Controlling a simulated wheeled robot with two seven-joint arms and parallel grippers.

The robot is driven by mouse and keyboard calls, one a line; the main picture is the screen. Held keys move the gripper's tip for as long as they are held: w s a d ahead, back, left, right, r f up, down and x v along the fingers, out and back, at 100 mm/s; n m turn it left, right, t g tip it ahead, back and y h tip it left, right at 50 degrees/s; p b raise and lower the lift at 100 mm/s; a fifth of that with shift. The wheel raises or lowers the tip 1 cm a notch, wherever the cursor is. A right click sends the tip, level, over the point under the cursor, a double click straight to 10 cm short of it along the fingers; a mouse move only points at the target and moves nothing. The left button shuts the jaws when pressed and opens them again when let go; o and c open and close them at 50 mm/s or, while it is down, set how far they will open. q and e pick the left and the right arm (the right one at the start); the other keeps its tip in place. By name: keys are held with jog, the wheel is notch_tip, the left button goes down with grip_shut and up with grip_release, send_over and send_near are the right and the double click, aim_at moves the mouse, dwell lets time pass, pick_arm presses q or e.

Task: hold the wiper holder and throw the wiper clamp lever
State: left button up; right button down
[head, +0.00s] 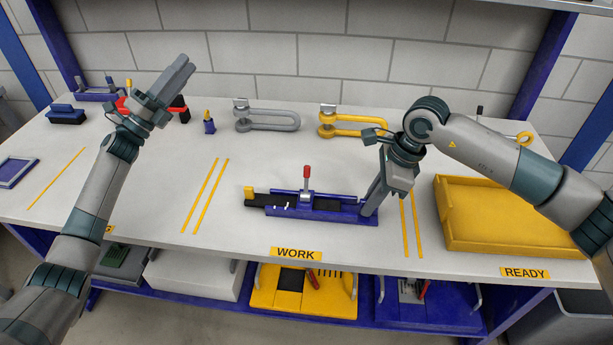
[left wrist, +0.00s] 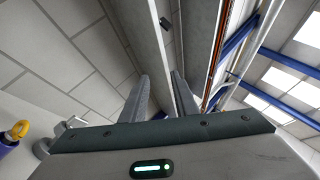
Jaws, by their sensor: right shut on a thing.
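The blue wiper holder (head: 330,214) lies in the WORK area, with a black strip along it and a yellow block (head: 249,192) at its left end. Its clamp lever (head: 306,182), with a red grip, stands nearly upright at the middle. My right gripper (head: 368,208) reaches down to the holder's right end and is shut on it; the fingertips are partly hard to make out. My left gripper (head: 183,70) is raised over the back left of the bench, away from the holder. Its two fingers show apart and empty in the left wrist view (left wrist: 162,92).
A yellow tray (head: 440,215) stands to the right. A grey shackle-shaped part (head: 270,126) and a yellow one (head: 350,130) lie at the back. A small blue bottle-like item (head: 209,126) stands near my left gripper. Bench space left of the holder is clear.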

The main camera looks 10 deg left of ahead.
pick_arm(q)
jog(key=s+d+m+g+h, duration=0.2)
jog(key=d+m+g, duration=0.55)
jog(key=d, duration=0.45)
jog(key=s+d+m+g+h, duration=0.25)
jog(key=d+m+g, duration=0.55)
jog(key=d, duration=0.4)
jog(key=m+g+y, duration=0.6)
jog(key=g+y, duration=0.3)
jog(key=y, duration=0.3)
send_near(307, 178)
jog(key=shift+w+d+f, duration=0.1)
jog(key=shift+w+f, duration=0.1)
jog(key=shift+s+d+f, duration=0.1)
jog(key=shift+d+f, duration=0.05)
jog(key=shift+x, duration=4.35)
jog(key=shift+c, duration=0.6)
